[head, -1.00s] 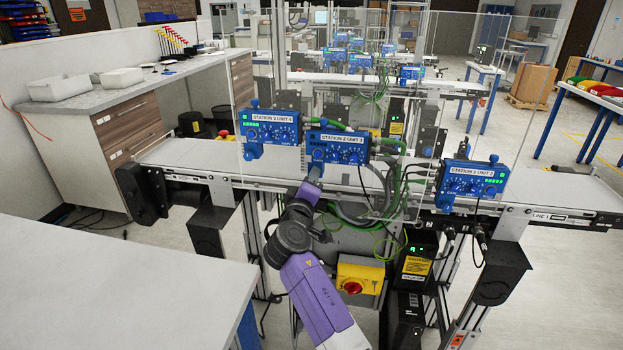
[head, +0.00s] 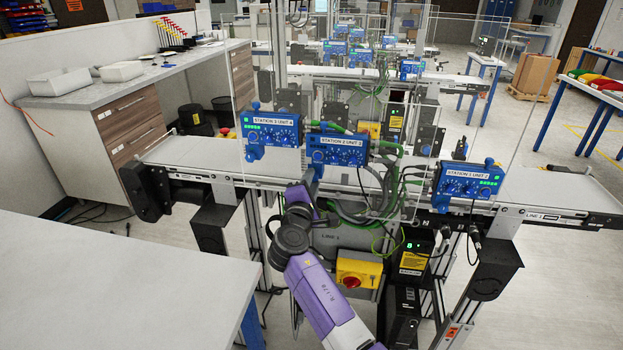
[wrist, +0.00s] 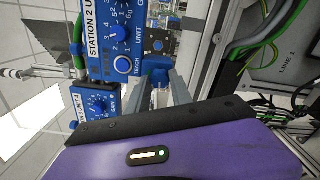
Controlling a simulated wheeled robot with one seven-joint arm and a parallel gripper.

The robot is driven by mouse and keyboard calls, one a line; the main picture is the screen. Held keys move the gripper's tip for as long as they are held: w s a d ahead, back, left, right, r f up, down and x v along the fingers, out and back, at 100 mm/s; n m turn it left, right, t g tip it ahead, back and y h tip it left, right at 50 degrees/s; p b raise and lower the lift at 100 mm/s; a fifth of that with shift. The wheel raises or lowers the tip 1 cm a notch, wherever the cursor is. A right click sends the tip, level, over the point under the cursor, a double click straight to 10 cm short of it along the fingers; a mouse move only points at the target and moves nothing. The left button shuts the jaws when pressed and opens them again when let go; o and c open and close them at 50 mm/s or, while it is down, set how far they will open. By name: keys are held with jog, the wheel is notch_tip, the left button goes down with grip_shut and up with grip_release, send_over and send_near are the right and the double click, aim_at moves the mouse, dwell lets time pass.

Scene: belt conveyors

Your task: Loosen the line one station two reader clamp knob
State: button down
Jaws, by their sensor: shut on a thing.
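The blue station two reader (head: 338,149), labelled "STATION 2 UNIT 3", is mounted at the near side of the front conveyor. It also shows close up in the wrist view (wrist: 110,35), turned sideways, with its dial and lettering. My gripper (head: 312,182) is just below this reader. In the wrist view my gripper (wrist: 161,84) has its grey fingers shut on the blue clamp knob (wrist: 158,74) beside the reader's lower edge. The fingers hide part of the knob. In the head view the knob is mostly hidden and too small to read its turn.
The station 3 reader (head: 271,133) is close on the left, and the station 1 reader (head: 469,180) is farther right. Cables (head: 385,190) hang right of my gripper. A yellow box with a red switch (head: 356,274) is below. A pale table (head: 130,285) fills the near left.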

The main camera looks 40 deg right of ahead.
jog(key=shift+a+n, duration=0.1)
jog(key=shift+n, duration=0.3)
jog(key=c, duration=1.1)
grip_release()
jog(key=shift+c, duration=0.2)
jog(key=v, duration=0.7)
jog(key=shift+s+a+b, duration=0.2)
jog(key=shift+a+b, duration=0.1)
jog(key=shift+b, duration=0.15)
